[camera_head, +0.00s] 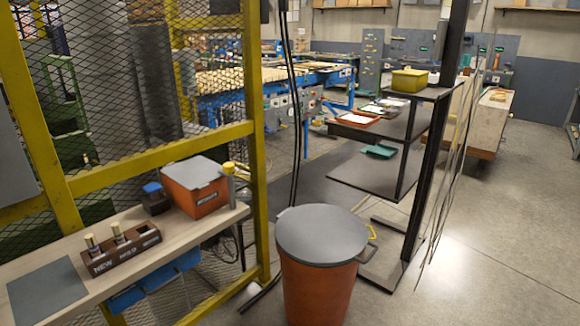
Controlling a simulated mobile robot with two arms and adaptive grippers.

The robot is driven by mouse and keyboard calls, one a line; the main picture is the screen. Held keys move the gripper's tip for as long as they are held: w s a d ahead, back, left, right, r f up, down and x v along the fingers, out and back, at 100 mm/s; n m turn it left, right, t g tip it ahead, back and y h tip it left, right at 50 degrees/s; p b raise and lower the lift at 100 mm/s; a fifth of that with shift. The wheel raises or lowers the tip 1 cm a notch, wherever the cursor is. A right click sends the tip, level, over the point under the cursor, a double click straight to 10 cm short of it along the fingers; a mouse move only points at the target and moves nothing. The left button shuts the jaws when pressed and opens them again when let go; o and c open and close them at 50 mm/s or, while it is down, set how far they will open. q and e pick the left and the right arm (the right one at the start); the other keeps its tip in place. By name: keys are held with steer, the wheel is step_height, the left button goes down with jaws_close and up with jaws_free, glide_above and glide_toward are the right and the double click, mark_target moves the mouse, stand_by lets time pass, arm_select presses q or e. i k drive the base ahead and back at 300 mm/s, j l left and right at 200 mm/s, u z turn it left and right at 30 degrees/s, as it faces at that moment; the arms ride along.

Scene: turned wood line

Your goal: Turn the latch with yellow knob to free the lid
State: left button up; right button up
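An orange box (198,198) with a grey lid (193,172) sits at the right part of a wooden bench on the left. The lid looks closed. A short upright post with a yellow top (229,168) stands at the box's right side. It may be the latch with the yellow knob, but it is too small to tell how it meets the lid. A large orange bin (317,286) with a round grey lid (322,233) stands on the floor to the right of the bench. A small yellow part shows behind its right edge. Neither of my grippers is in view.
The bench (208,224) also holds a brown block (120,250) with upright pegs, a grey mat (46,291) and a small dark box with a blue top (154,198). A yellow mesh-fence frame (255,140) rises behind. Dark shelving (374,176) stands right; the right floor is clear.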

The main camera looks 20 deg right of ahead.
mark_target(228, 168)
steer(key=i+l+z, duration=0.25)
steer(key=i+l, duration=0.2)
steer(key=i+l+z, duration=0.25)
steer(key=i+l, duration=0.3)
